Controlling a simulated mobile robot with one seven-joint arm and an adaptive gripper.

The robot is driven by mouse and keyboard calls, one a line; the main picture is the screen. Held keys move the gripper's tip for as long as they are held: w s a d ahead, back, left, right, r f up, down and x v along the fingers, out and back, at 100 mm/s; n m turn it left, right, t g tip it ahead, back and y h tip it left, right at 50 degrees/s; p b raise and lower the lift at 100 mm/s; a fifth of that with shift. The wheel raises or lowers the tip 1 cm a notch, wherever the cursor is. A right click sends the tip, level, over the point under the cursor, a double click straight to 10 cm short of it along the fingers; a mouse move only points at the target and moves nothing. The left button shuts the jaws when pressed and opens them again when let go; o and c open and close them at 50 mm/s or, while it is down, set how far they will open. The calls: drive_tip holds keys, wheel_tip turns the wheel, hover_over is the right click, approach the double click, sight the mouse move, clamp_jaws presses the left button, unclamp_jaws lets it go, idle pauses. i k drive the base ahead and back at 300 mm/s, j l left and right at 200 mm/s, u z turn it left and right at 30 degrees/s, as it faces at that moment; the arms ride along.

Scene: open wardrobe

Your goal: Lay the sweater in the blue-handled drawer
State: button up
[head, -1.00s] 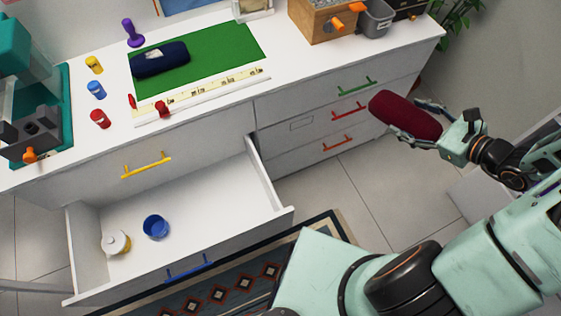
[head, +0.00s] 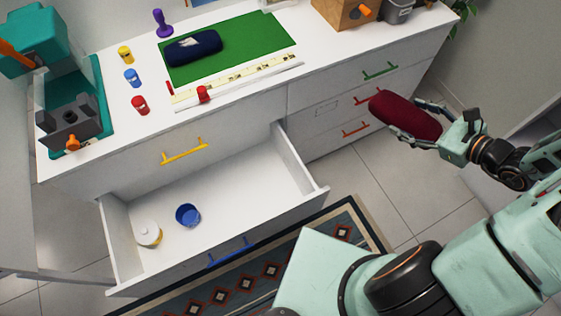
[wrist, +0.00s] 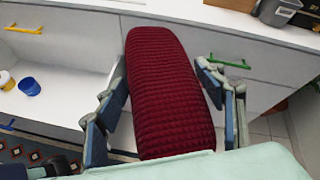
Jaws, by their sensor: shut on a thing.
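The sweater is a dark red, knitted, rolled bundle (head: 405,115). My gripper (head: 428,122) is shut on it and holds it in the air, in front of the right-hand drawers. In the wrist view the sweater (wrist: 170,90) lies lengthwise between the two fingers (wrist: 165,100). The blue-handled drawer (head: 262,202) is pulled open at lower left of the sweater, and its blue handle (head: 230,252) is on its front.
A closed yellow-handled drawer (head: 184,151) is above the open one. Closed drawers with green (head: 380,70) and red handles are at right. The counter holds a green mat (head: 245,40), a dark blue roll (head: 193,47) and several small containers. A patterned rug (head: 290,255) lies below.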

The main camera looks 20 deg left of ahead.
sight(261, 192)
drive_tip(key=k+j, duration=0.9)
drive_tip(key=j, duration=0.15)
